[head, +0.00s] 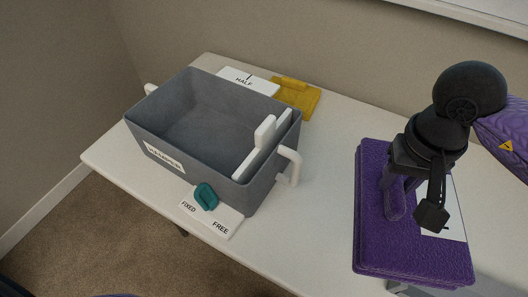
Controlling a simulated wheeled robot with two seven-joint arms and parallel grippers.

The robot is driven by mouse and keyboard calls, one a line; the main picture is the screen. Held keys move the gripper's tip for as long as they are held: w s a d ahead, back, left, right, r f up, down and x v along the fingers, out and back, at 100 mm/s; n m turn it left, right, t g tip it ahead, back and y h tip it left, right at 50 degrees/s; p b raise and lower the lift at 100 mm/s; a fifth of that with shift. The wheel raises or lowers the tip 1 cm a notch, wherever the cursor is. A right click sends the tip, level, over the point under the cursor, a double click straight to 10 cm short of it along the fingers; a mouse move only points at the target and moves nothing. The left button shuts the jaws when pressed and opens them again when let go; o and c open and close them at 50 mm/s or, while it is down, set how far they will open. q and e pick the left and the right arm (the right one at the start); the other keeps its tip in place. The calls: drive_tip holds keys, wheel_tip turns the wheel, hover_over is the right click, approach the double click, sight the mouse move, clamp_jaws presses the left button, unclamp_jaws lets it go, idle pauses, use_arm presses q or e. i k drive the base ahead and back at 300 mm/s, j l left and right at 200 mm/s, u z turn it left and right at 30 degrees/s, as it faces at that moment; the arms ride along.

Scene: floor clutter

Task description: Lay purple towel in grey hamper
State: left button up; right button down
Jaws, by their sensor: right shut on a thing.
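The purple towel (374,238) shows at the right as a thick, flat, folded block with a raised purple grip (396,203) on top. My right gripper (412,192) is over it, shut on that grip. The towel is partly hidden by the gripper, and I cannot tell whether it rests on the table or is just above it. The grey hamper (218,176) is an open box with a label on its front and white handles at its ends. A white upright piece (262,143) stands inside near its right end. My left gripper is not in view.
The white table (322,160) has free room between hamper and towel. A teal piece (206,196) sits at a "FIXED/FREE" card (212,218) in front. Walls stand behind and left.

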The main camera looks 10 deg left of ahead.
sight(212, 147)
drive_tip(key=j, duration=0.7)
drive_tip(key=k+j, duration=0.1)
drive_tip(key=j, duration=0.6)
drive_tip(key=k+j, duration=0.1)
drive_tip(key=j, duration=0.6)
drive_tip(key=i+j+z, duration=0.1)
drive_tip(key=i+j, duration=0.55)
drive_tip(key=i, duration=0.15)
